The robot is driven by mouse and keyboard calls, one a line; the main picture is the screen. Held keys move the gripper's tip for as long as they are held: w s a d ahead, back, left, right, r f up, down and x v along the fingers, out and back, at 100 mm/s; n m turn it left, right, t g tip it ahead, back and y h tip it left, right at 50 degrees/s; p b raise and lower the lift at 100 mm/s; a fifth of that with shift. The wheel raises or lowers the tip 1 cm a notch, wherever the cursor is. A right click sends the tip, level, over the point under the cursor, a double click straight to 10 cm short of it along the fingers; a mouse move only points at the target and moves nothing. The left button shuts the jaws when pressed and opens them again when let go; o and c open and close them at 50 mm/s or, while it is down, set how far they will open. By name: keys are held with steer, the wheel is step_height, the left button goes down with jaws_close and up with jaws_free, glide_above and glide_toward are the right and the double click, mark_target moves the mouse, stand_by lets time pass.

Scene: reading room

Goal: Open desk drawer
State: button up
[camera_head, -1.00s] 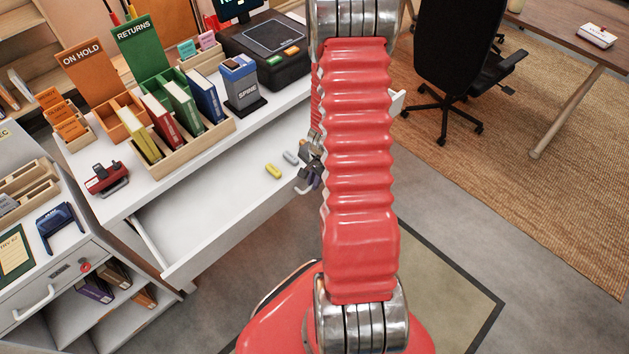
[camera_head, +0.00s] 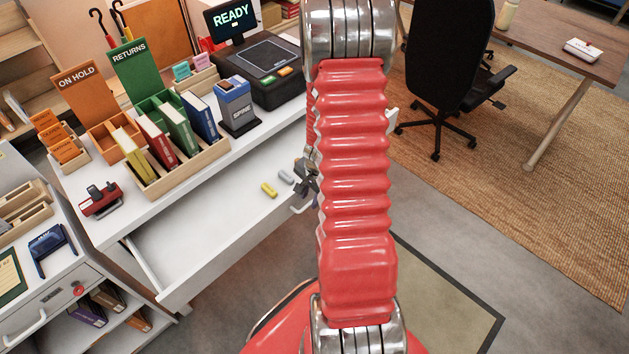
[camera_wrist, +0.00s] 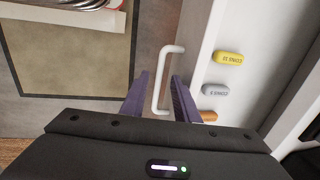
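The desk drawer (camera_head: 205,228) is pulled out from the white desk (camera_head: 118,218), with its inside showing in the head view. Its pale bar handle (camera_head: 299,208) is on the drawer front, and the handle (camera_wrist: 162,82) also shows in the wrist view. My gripper (camera_head: 306,178) is beside the drawer's right part, partly hidden by my red arm. In the wrist view the purple fingers of my gripper (camera_wrist: 160,92) are apart, with the lower part of the handle between them and gaps showing. A yellow piece (camera_wrist: 230,57) and a grey piece (camera_wrist: 215,90) lie inside the drawer.
A white cabinet (camera_head: 85,285) stands at the left. A black chair (camera_head: 447,60) stands right. Grey floor (camera_head: 440,205) is clear.

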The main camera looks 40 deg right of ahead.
step_height(320, 180, up, 12)
steer(key=s, duration=0.2)
steer(key=shift+f, duration=0.25)
steer(key=shift+s, duration=0.1)
stand_by(0.8)
steer(key=s+a+r+n+t, duration=0.1)
steer(key=s+a+r+n, duration=0.2)
steer(key=a+r+n, duration=0.5)
steer(key=s+a+r+n+t, duration=0.2)
steer(key=a+r+n, duration=0.7)
steer(key=a+r, duration=0.9)
steer(key=s, duration=0.2)
steer(key=shift+s+a+r+n, duration=0.15)
steer(key=shift+s+a+n, duration=0.1)
steer(key=shift+s+n, duration=0.05)
